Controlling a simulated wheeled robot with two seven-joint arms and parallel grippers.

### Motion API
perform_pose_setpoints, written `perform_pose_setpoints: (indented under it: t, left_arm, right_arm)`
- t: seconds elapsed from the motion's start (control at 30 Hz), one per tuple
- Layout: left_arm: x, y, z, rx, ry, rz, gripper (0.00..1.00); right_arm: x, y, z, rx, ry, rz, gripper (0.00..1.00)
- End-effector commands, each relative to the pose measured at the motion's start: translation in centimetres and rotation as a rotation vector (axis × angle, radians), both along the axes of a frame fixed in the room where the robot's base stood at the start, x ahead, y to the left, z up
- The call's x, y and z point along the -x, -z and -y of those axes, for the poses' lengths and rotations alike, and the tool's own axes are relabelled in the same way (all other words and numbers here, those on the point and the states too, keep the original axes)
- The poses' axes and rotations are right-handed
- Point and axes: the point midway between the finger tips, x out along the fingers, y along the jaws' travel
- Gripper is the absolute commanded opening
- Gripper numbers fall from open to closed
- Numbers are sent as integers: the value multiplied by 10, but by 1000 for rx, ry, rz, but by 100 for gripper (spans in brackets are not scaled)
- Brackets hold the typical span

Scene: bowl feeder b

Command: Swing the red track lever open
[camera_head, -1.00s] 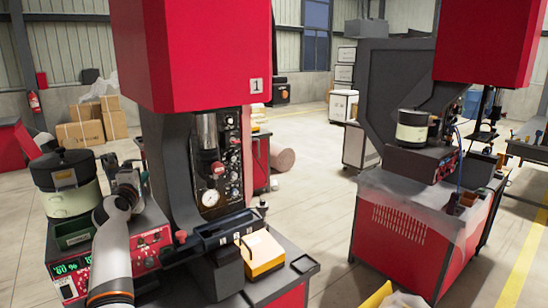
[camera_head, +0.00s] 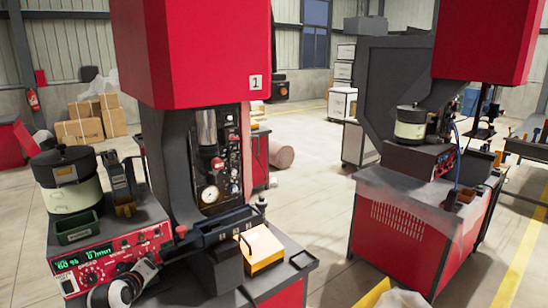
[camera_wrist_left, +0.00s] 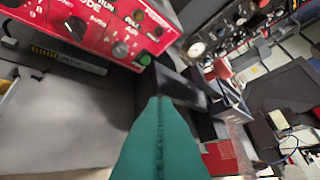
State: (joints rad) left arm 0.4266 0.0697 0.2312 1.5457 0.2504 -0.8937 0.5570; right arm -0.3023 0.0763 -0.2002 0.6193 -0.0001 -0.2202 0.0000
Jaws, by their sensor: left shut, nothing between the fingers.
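I cannot pick out the red track lever for certain in either view. A small red knob (camera_head: 181,231) stands at the front left of the press in the head view. The bowl feeder (camera_head: 68,180), pale with a black lid, sits at the left on the feeder unit, whose red control panel (camera_head: 100,262) faces me. This panel (camera_wrist_left: 110,20) also fills the top left of the wrist view. My left gripper (camera_wrist_left: 158,102) shows there as teal fingers, shut and empty, apart from the panel. In the head view my arm is low at the left; its fingertips cannot be made out.
The red press head (camera_head: 195,50) hangs above its black column and gauge (camera_head: 209,194). A yellow-orange box (camera_head: 262,248) sits at the press's front right. A second red machine (camera_head: 410,230) stands at the right, with open floor between.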

Motion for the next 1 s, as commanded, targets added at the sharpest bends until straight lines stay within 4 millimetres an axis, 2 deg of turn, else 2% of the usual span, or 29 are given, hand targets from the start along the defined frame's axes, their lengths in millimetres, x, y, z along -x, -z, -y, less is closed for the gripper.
perform_pose_setpoints:
  t: [0.03, 0.1, 0.17, 0.2, 0.3, 0.4, 0.5, 0.7, 1.0]
  left_arm:
    - [32, 28, 11, -83, 51, -74, 0]
    - [75, 58, 27, -193, 131, -170, 0]
    - [114, 80, 40, -279, 202, -249, 0]
    - [140, 92, 49, -334, 252, -300, 0]
    - [204, 114, 68, -444, 373, -414, 0]
    - [253, 123, 83, -515, 470, -494, 0]
    - [292, 127, 93, -561, 546, -551, 0]
    - [353, 127, 107, -622, 670, -640, 0]
    - [423, 116, 121, -670, 817, -732, 0]
  right_arm:
    - [1, 0, 0, 0, 0, -1, 36]
    - [1, 0, 0, 0, 0, -1, 36]
    - [0, 0, 0, 0, 0, -1, 36]
    - [0, 0, 0, 0, 0, 0, 36]
    - [-1, 0, 0, 1, 0, 1, 36]
    - [-1, 0, 0, 1, 0, 1, 36]
    - [-1, 0, 1, 1, 0, 1, 36]
    - [-2, 0, 2, 3, -1, 2, 36]
    - [-2, 0, 4, 5, -1, 3, 36]
